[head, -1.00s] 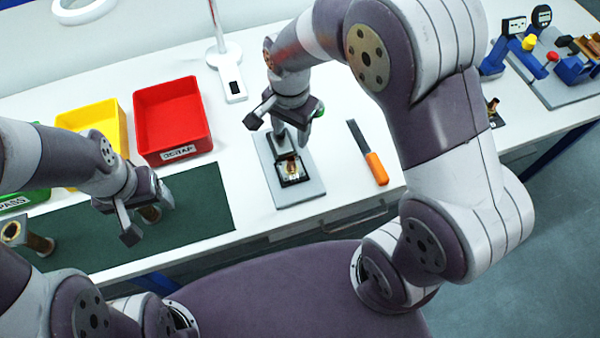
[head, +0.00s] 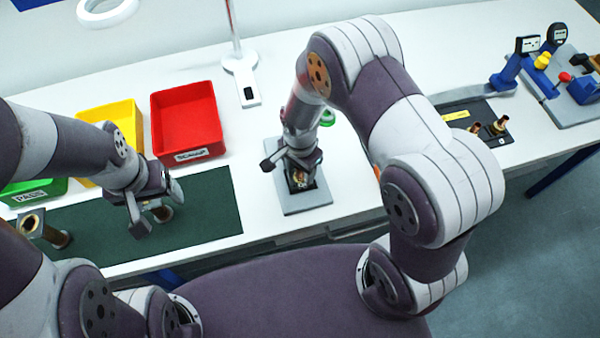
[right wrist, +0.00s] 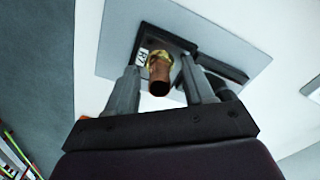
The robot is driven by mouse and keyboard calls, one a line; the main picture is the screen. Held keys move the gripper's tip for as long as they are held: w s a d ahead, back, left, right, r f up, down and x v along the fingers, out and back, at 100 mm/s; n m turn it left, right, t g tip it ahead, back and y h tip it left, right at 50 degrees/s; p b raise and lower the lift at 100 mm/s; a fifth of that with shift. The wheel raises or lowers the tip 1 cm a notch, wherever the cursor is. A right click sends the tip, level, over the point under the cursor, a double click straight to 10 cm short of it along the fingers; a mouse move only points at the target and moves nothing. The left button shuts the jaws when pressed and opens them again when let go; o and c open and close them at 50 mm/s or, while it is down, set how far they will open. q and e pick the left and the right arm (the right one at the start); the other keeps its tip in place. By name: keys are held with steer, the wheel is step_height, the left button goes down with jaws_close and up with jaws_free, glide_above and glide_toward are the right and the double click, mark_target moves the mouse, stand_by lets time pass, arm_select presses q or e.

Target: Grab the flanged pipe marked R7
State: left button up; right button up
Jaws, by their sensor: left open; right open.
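The flanged pipe (right wrist: 160,72), copper-coloured with a brass flange, sits on a dark block next to a white label reading R7 (right wrist: 143,57) in the right wrist view. In the head view the pipe (head: 299,178) is partly hidden under my right gripper (head: 292,164). My right gripper (right wrist: 159,68) is open, with a finger on either side of the pipe; I see a gap at each finger. My left gripper (head: 157,207) is open over the green mat, close to another brass pipe (head: 163,213) that it partly hides.
The R7 block stands on a grey plate (head: 311,205). A further flanged pipe (head: 50,232) is on the green mat (head: 215,215). Red (head: 186,118), yellow (head: 130,118) and green (head: 40,192) bins stand behind. Brass fittings (head: 497,127) lie on a dark tray at right.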

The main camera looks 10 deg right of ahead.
jaws_close()
steer(key=shift+r, duration=0.15)
